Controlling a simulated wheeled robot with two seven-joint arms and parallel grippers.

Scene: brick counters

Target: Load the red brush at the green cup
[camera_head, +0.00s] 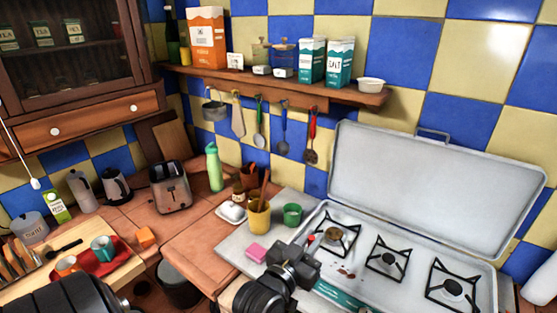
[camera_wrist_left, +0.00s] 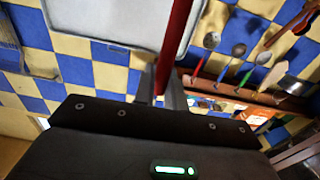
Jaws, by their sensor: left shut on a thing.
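My left gripper (camera_head: 314,246) is over the near left part of the stove, shut on the red brush. The brush's red handle (camera_wrist_left: 178,45) runs up between the fingers in the left wrist view. In the head view only a small red bit shows by the fingertips, and the bristles cannot be made out. The green cup (camera_head: 292,214) stands upright on the counter beside the stove's left edge, a little behind and left of the gripper, apart from it. My right gripper is not in view.
A yellow cup (camera_head: 258,213) with wooden utensils stands left of the green cup. A pink block (camera_head: 257,252) lies in front of it. The stove (camera_head: 390,285) with raised lid (camera_head: 420,185) fills the right. Utensils hang under the shelf (camera_head: 290,88).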

